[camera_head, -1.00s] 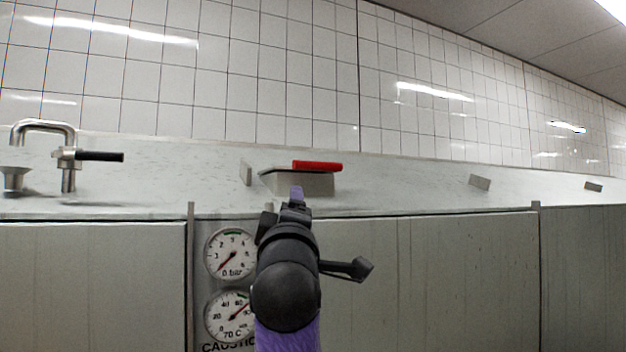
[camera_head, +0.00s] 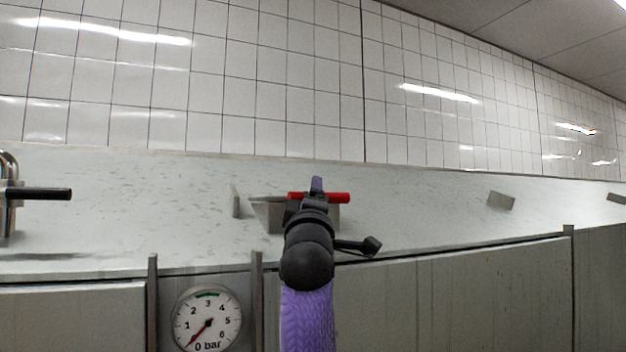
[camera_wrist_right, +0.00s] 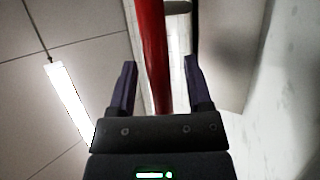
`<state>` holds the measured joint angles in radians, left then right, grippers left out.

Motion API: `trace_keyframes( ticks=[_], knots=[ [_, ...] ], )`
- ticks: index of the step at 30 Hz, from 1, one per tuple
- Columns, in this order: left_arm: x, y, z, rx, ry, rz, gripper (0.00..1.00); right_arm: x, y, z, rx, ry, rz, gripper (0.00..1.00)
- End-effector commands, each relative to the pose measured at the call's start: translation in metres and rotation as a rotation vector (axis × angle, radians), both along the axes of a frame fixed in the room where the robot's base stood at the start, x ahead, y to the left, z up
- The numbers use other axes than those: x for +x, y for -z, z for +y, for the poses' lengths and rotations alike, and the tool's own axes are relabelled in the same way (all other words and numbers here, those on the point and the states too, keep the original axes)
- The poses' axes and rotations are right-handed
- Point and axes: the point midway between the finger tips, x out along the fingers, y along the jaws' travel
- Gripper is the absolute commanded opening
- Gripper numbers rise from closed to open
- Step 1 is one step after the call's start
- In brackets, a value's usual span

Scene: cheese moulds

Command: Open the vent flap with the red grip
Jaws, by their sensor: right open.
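The red grip (camera_head: 340,197) is a horizontal bar on the grey metal vent flap (camera_head: 268,216), which sits on the pale sloping panel. My right gripper (camera_head: 316,186) is in front of the bar and hides its middle. In the right wrist view the red grip (camera_wrist_right: 152,55) runs between the two purple fingers of the open gripper (camera_wrist_right: 161,82). Clear gaps show on both sides of the bar. My wrist and purple forearm hide part of the flap. My left gripper is not in view.
A tap with a black handle (camera_head: 40,194) stands at the left. A round pressure gauge (camera_head: 207,318) is on the front below. Small grey metal plates (camera_head: 501,200) stick out of the panel to the right, and one (camera_head: 235,200) is just left of the flap.

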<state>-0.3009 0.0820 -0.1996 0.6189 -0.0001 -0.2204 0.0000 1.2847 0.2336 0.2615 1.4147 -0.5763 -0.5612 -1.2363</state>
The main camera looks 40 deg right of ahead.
Motion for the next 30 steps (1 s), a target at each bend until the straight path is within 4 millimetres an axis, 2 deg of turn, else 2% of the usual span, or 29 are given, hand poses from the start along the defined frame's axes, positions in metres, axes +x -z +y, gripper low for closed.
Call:
trace_keyframes(
  ticks=[9,18,30],
  knots=[
    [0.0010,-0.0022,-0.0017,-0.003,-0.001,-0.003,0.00,0.0026,-0.0008,-0.0027,0.001,-0.001,-0.001,0.62],
    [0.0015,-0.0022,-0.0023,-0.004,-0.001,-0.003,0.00,0.0025,-0.0008,-0.0025,0.001,-0.001,-0.001,0.00],
    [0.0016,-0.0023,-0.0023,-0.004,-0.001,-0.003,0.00,0.0028,-0.0003,-0.0024,0.001,0.000,0.002,0.00]
  ],
)
